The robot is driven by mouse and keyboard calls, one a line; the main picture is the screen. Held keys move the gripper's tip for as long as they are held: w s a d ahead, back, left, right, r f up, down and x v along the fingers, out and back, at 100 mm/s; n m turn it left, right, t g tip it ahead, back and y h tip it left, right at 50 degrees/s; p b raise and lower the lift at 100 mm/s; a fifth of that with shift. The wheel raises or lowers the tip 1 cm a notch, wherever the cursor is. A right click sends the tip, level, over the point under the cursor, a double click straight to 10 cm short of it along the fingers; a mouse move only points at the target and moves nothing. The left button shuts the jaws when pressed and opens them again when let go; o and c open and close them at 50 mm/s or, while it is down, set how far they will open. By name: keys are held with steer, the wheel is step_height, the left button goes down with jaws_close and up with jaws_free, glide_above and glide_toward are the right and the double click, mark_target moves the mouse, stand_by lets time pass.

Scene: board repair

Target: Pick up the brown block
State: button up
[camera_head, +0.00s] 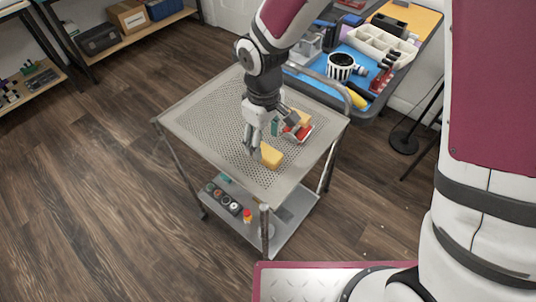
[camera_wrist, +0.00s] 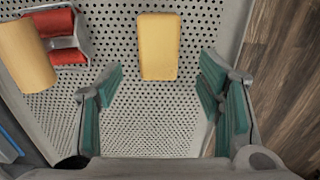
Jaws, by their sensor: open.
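A yellow-tan block (camera_head: 271,156) lies on the perforated top of a metal cart, near its front edge. In the wrist view the block (camera_wrist: 158,47) is upright in the picture, above the gap between my fingers. It is the nearest match to a brown block. My gripper (camera_head: 262,142) is above the cart beside the block. Its teal-padded fingers (camera_wrist: 162,85) are spread wide, with nothing between them.
The cart top (camera_head: 205,115) is mostly clear at the left. The cart's lower shelf (camera_head: 285,222) holds small parts.

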mark_target(268, 152)
steer(key=f, duration=0.5)
steer(key=shift+s+d+f+b, duration=0.1)
steer(key=shift+s+d+b, duration=0.15)
steer(key=shift+d+b, duration=0.15)
steer(key=c, duration=1.3)
